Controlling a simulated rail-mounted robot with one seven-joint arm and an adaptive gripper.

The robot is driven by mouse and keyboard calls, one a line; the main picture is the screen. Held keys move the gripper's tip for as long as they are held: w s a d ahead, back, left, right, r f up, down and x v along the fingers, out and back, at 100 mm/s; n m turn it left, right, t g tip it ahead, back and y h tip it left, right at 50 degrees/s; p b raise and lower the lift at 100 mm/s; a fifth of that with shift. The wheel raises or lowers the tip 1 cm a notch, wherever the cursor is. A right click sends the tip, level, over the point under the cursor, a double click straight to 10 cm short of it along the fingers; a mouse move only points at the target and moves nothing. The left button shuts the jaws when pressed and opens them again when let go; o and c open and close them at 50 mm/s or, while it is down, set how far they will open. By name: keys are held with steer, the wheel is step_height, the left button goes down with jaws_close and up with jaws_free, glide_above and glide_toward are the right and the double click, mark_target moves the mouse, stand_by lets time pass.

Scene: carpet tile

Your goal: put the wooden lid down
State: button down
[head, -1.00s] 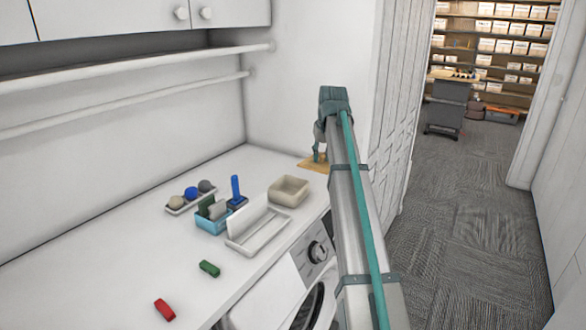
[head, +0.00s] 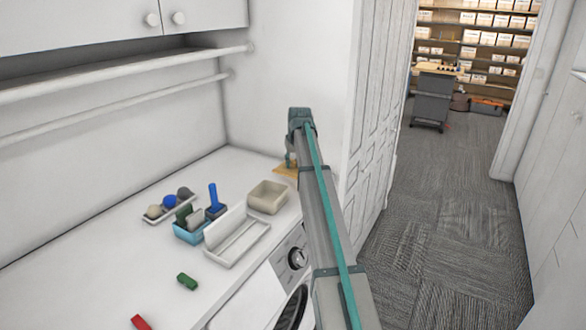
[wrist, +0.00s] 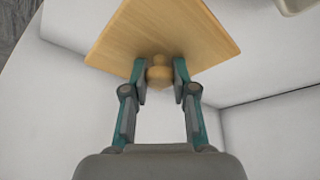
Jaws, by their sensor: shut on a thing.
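The wooden lid is a flat, light-wood panel with a round knob. In the head view the lid (head: 282,170) shows as a small tan patch at the far end of the white counter, partly hidden by my arm. In the wrist view the lid (wrist: 165,30) fills the top middle, with its knob between my fingertips. My gripper (wrist: 160,77) is shut on the knob. It also shows in the head view (head: 290,161), small and pointing down. I cannot tell whether the lid touches the counter.
A beige open box (head: 267,197) stands just nearer than the lid. Nearby are a white divided tray (head: 238,245), a blue bin (head: 188,234) and a tray of balls (head: 157,216). Green (head: 187,281) and red (head: 140,322) blocks lie nearer. A wall closes the far end.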

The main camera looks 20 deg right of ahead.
mark_target(293, 164)
steer(key=shift+w+d+f+p, duration=0.25)
steer(key=shift+w+f, duration=0.35)
steer(key=shift+f, duration=0.1)
steer(key=shift+w+d+f+p, duration=0.25)
steer(key=shift+w+f, duration=0.3)
steer(key=shift+f, duration=0.15)
steer(key=shift+f+p, duration=0.35)
steer(key=shift+f, duration=1.2)
steer(key=shift+f, duration=0.15)
steer(key=c, duration=0.9)
jaws_free()
steer(key=b+v, duration=0.3)
steer(key=v, duration=0.9)
